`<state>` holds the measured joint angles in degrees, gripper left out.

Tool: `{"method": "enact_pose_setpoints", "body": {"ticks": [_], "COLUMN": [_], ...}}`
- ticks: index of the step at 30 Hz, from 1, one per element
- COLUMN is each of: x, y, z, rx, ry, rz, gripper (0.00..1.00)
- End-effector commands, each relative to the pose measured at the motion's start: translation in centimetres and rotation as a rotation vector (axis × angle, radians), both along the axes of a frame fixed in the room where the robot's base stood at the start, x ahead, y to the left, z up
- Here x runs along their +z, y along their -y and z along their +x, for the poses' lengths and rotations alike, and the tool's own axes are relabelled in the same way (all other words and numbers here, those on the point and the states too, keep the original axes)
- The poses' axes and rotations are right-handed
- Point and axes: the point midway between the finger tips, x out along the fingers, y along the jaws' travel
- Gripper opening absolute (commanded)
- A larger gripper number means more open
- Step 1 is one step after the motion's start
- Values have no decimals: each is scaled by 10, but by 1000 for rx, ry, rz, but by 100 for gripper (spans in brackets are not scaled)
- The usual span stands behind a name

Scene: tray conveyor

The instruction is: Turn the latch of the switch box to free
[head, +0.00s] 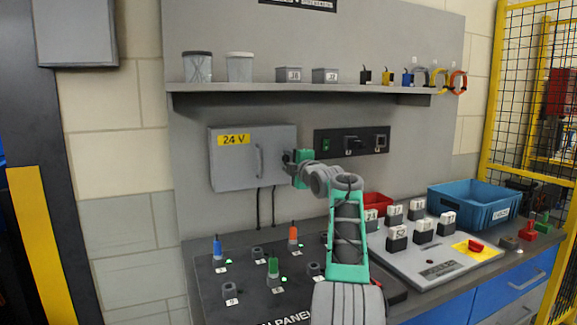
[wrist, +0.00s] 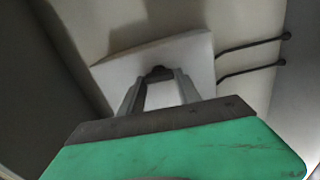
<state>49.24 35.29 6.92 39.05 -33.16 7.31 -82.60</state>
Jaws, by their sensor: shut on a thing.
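The switch box (head: 228,168) is a grey box with a yellow "24 V" label (head: 233,139), mounted on the grey back panel. Its door looks closed, with a vertical bar handle (head: 258,160) on it. My gripper (head: 287,161) is at the box's right edge. In the wrist view the box (wrist: 200,52) is a pale slab, and my gripper (wrist: 158,80) has its two grey fingers on either side of a small dark piece, the latch (wrist: 158,72). My gripper is shut on the latch. In the head view my gripper hides the latch, and its turn angle cannot be told.
A shelf (head: 300,91) with cups and small boxes is above. A dark switch strip (head: 352,142) is just right of my gripper. Below are a panel with coloured plugs (head: 217,248), a grey block board (head: 440,262) and a blue bin (head: 470,208). Two cables (head: 272,205) hang under the box.

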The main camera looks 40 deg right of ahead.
Motion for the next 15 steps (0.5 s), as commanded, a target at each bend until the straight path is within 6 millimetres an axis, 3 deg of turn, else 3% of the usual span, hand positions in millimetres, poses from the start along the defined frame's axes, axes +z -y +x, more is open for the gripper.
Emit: {"method": "enact_pose_setpoints", "body": {"ticks": [15], "x": [-1], "y": [0], "z": [0], "rx": [1], "ry": [-19], "rz": [-60], "gripper": [0]}}
